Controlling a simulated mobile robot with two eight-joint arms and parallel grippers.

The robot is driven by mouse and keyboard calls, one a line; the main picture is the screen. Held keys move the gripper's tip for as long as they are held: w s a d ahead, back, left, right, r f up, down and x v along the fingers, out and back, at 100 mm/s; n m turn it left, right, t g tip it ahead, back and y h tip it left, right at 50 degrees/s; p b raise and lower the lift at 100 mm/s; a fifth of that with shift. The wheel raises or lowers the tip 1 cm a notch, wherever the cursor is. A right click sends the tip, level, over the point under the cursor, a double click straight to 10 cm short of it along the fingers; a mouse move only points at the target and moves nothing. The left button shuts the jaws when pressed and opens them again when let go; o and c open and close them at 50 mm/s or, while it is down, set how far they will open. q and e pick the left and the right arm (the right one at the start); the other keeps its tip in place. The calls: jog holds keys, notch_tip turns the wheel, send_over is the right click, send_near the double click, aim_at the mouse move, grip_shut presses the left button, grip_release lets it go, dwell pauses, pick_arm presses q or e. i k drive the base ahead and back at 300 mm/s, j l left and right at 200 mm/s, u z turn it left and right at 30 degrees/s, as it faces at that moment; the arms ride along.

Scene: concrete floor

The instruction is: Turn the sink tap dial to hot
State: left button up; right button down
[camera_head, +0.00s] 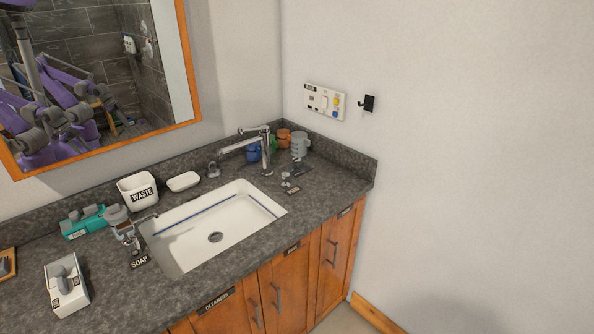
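The sink (222,232) is a white rectangular basin set in a dark grey counter. A chrome tap (265,152) stands at its back right corner, with its spout reaching left over the basin. A small metal fitting (287,181) sits on the counter right of the basin, beside a small dark label (294,190) too small to read. Another small grey fitting (213,169) stands behind the basin. I cannot tell which one is the dial or how it is set. Neither of my grippers shows directly; purple and grey arms (60,115) appear only in the mirror.
Several cups (299,145) stand behind the tap. A wall panel (324,102) and hook (368,103) are at right.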

aim_at(296, 161)
jog(key=u, duration=0.35)
jog(key=l+u, duration=0.15)
jog(key=u, duration=0.2)
jog(key=i+l+u, duration=0.1)
jog(key=u, duration=0.2)
jog(key=l+u, duration=0.35)
jog(key=l, duration=0.15)
jog(key=l+u, duration=0.35)
jog(key=l, duration=0.15)
jog(key=i, duration=0.05)
